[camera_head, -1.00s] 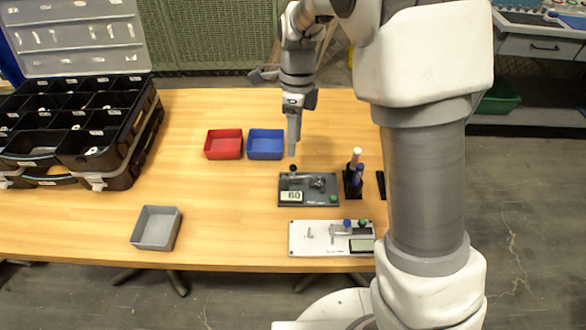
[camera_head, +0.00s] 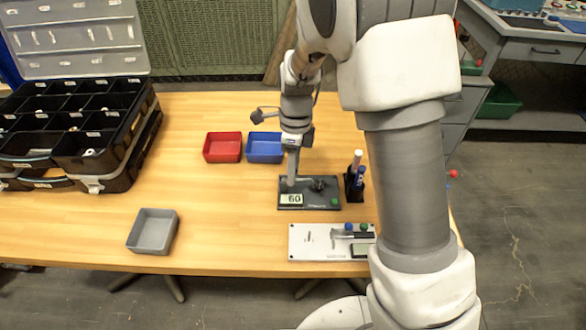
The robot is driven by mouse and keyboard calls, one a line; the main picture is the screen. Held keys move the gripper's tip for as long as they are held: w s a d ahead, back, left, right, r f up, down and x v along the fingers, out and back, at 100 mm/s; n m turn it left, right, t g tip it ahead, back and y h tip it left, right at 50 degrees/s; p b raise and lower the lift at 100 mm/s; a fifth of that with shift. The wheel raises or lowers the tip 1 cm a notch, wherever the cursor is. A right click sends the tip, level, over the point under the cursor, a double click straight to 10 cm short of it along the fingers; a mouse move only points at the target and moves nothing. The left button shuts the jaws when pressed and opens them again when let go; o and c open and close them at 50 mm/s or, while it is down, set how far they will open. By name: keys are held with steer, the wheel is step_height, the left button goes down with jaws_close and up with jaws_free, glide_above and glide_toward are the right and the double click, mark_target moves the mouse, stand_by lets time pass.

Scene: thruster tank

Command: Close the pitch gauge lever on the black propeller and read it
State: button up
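The dark grey gauge (camera_head: 325,203) lies on the table, with a small pale display (camera_head: 291,199) that seems to read 60. A small dark propeller (camera_head: 319,184) sits on it, right of my gripper. My gripper (camera_head: 291,183) points down at the gauge's left part, above or against it; contact cannot be told. Its fingers show as one narrow grey column, so I cannot tell whether they are open. The lever's black knob is hidden behind the fingers. A green button (camera_head: 334,202) is at the gauge's right corner.
A white gauge board (camera_head: 308,250) lies in front. A black holder (camera_head: 354,190) with pens stands close on the right. Red (camera_head: 222,147) and blue (camera_head: 264,147) trays are behind, a grey tray (camera_head: 152,231) front left, a black organiser (camera_head: 75,140) far left.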

jaws_close()
stand_by(1.1)
